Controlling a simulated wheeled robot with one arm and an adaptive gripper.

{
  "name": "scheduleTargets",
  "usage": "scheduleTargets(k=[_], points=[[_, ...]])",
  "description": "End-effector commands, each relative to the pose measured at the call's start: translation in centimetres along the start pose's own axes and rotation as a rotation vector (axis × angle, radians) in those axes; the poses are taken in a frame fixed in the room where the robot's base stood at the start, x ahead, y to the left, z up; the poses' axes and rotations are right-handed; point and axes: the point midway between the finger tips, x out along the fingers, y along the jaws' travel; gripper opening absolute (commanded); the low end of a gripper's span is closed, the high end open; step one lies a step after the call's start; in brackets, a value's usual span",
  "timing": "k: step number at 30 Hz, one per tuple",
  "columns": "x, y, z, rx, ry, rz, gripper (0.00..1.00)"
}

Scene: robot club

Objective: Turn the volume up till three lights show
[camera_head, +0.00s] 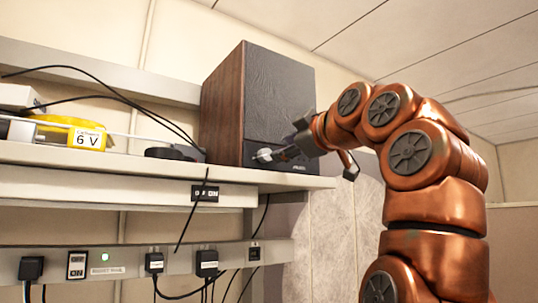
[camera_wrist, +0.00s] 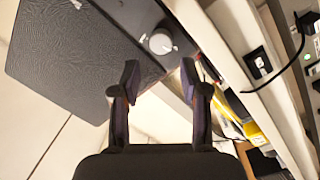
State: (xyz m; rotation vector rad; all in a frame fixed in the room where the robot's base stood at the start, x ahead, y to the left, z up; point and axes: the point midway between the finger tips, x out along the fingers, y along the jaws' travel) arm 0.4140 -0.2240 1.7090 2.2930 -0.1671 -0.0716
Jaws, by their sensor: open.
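The speaker (camera_head: 275,95) is a dark box with wood-look sides, standing upright on the shelf. Its pale round volume knob (camera_head: 264,156) is low on the front, partly hidden by my gripper (camera_head: 288,150). In the wrist view, the knob (camera_wrist: 160,42) shows whole on the speaker's dark lower panel (camera_wrist: 118,18). My gripper (camera_wrist: 159,73) is open and empty, its two fingertips apart, with the knob just beyond the gap between them. They do not appear to touch it. I make out no lit volume lights on the speaker in either view.
The white shelf (camera_head: 140,166) carries a yellow item (camera_head: 72,132) labelled 6 V, a black object (camera_head: 172,153) and loose black cables left of the speaker. Below is a power rail (camera_head: 130,268) with plugs and a green light. The air right of the speaker holds my arm.

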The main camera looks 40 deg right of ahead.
Motion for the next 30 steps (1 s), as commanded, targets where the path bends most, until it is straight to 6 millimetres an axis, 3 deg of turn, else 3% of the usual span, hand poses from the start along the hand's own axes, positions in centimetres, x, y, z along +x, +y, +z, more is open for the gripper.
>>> scheduleTargets(k=[17, 26, 30], points=[[7.0, -0.1, 0.1, 0.003, -0.004, -0.006, 0.44], [7.5, 0.0, 0.1, 0.003, -0.002, -0.002, 0.44], [7.5, 0.0, 0.1, 0.003, -0.002, -0.002, 0.33]])
